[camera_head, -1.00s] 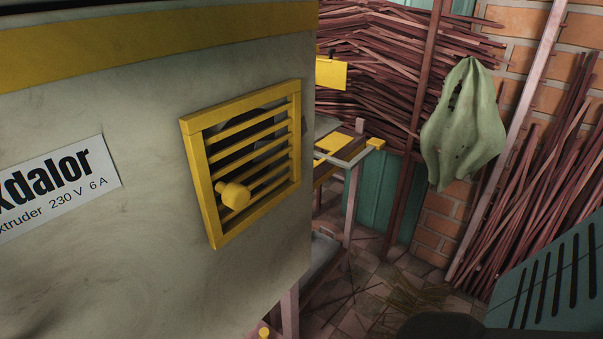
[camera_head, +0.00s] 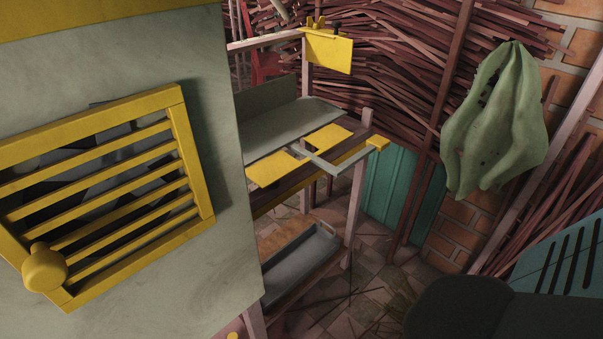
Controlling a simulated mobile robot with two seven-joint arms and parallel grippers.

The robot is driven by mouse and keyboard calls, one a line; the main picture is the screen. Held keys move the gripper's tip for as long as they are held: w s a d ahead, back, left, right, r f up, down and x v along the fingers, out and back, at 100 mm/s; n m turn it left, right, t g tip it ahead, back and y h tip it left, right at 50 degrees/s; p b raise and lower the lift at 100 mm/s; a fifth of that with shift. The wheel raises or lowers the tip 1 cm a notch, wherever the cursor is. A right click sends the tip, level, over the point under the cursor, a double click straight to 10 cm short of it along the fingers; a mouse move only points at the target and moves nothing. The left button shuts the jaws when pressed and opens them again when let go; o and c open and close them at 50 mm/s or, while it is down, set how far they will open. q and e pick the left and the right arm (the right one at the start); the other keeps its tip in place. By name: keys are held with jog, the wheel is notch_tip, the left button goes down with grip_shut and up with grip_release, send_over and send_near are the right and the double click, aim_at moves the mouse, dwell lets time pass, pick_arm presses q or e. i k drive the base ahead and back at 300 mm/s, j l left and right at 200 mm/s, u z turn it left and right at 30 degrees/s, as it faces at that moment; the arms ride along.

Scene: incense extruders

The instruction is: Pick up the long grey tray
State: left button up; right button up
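A long grey tray (camera_head: 300,268) lies on the low shelf of a stand behind the extruder. It has raised sides, and its near end is hidden by the extruder body. Another long grey trough-like surface (camera_head: 290,128) is at the upper level of the same stand, also partly hidden. Neither of my grippers shows in the head view.
The large grey extruder (camera_head: 205,240) with a yellow slatted vent (camera_head: 105,190) fills the left. Yellow plates (camera_head: 275,168) and a yellow-tipped bar (camera_head: 378,142) stick out from the stand. A green cloth (camera_head: 495,125) hangs at right. Tiled floor (camera_head: 385,285) is partly open, with scattered sticks.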

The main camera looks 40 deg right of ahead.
aim_at(285, 269)
jog(key=l, duration=2.15)
jog(key=i, duration=0.45)
